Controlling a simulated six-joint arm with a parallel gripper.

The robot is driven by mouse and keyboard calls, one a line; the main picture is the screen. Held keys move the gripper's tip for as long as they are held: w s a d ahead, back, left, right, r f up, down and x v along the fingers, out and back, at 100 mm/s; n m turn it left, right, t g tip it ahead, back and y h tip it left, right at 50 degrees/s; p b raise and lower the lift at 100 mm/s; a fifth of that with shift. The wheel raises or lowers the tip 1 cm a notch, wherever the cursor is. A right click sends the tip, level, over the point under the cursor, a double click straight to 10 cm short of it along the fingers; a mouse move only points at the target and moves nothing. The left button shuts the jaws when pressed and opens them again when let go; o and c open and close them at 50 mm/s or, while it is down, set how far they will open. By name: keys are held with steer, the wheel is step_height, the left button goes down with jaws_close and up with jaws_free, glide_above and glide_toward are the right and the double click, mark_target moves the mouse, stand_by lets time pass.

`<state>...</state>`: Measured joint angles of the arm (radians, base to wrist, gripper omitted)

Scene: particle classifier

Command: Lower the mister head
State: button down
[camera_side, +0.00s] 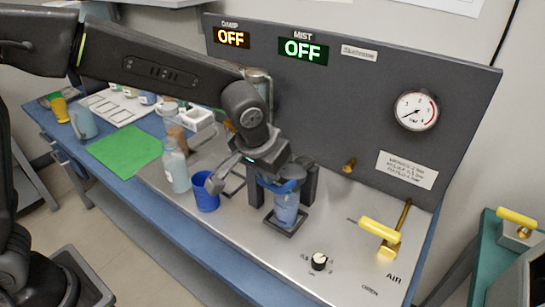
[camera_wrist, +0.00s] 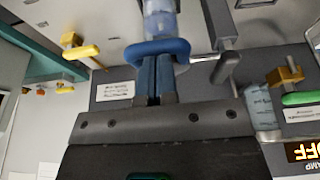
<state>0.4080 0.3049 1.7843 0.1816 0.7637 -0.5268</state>
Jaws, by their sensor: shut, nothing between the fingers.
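A blue collar, apparently the mister head (camera_wrist: 157,49), sits around the top of a clear cylinder with blue contents in the wrist view. In the side view this clear blue vessel (camera_side: 286,210) stands on a dark square base between dark posts, and its top is partly hidden by my gripper. My gripper (camera_side: 278,184) points down over it. In the wrist view my gripper (camera_wrist: 156,62) has its two bluish fingers shut together with nothing between them. The fingertips are at the collar; I cannot tell whether they touch it.
A blue cup (camera_side: 207,191) and a spray bottle (camera_side: 175,168) stand left of the vessel. A green mat (camera_side: 124,151) lies further left. The dark panel (camera_side: 360,120) behind has a gauge (camera_side: 416,110) and OFF displays.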

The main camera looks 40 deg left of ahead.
steer(key=shift+s+f+t, duration=0.25)
steer(key=shift+f+t, duration=0.1)
steer(key=shift+f, duration=0.4)
steer(key=shift+s+f+t, duration=0.25)
steer(key=shift+f+t, duration=0.05)
steer(key=shift+f, duration=0.4)
steer(key=shift+s+f+t, duration=0.25)
steer(key=shift+f+t, duration=0.1)
steer(key=shift+f, duration=0.4)
steer(key=shift+r, duration=0.15)
steer(key=r, duration=0.2)
steer(key=w+r, duration=0.1)
steer(key=shift+r, duration=0.35)
steer(key=s+v, duration=0.1)
steer(key=v, duration=0.9)
steer(key=s+a, duration=1.4)
steer(key=a, duration=0.1)
steer(key=shift+s+a+f, duration=0.2)
steer(key=shift+s+a, duration=0.15)
steer(key=shift+a, duration=0.05)
